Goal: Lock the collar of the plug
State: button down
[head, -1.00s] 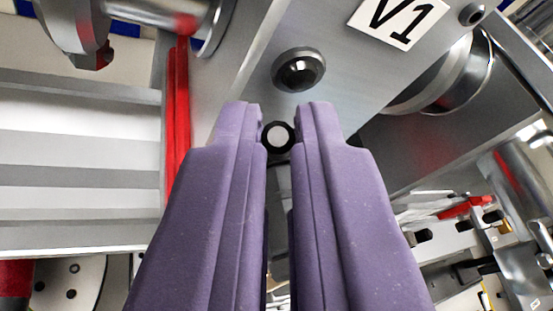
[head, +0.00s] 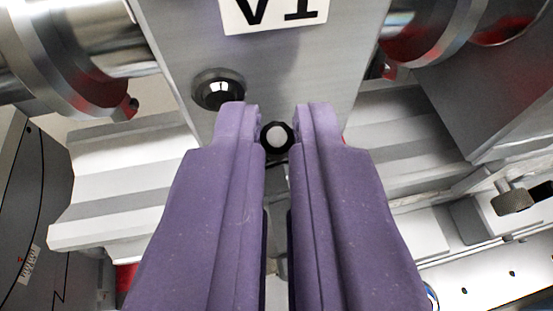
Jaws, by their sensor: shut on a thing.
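My gripper (head: 277,120) reaches up from the bottom of the view with two purple fingers. Its fingertips are closed on the sides of a small round black part with a pale centre, which I take to be the plug with its collar (head: 277,138). It sits in front of the lower part of a grey metal plate (head: 290,70). Most of the plug's body is hidden behind the fingers, and I cannot see whether the collar is locked.
A white label (head: 272,14) is above. Metal cylinders stand left (head: 75,60) and right (head: 440,35). Pale ribbed blocks (head: 125,180) lie lower down on both sides, near the fingers.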

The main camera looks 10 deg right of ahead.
jog(key=shift+f, duration=0.1)
jog(key=c, duration=1.2)
grip_release()
jog(key=v, duration=0.7)
jog(key=shift+s+r, duration=0.25)
jog(key=shift+s, duration=0.1)
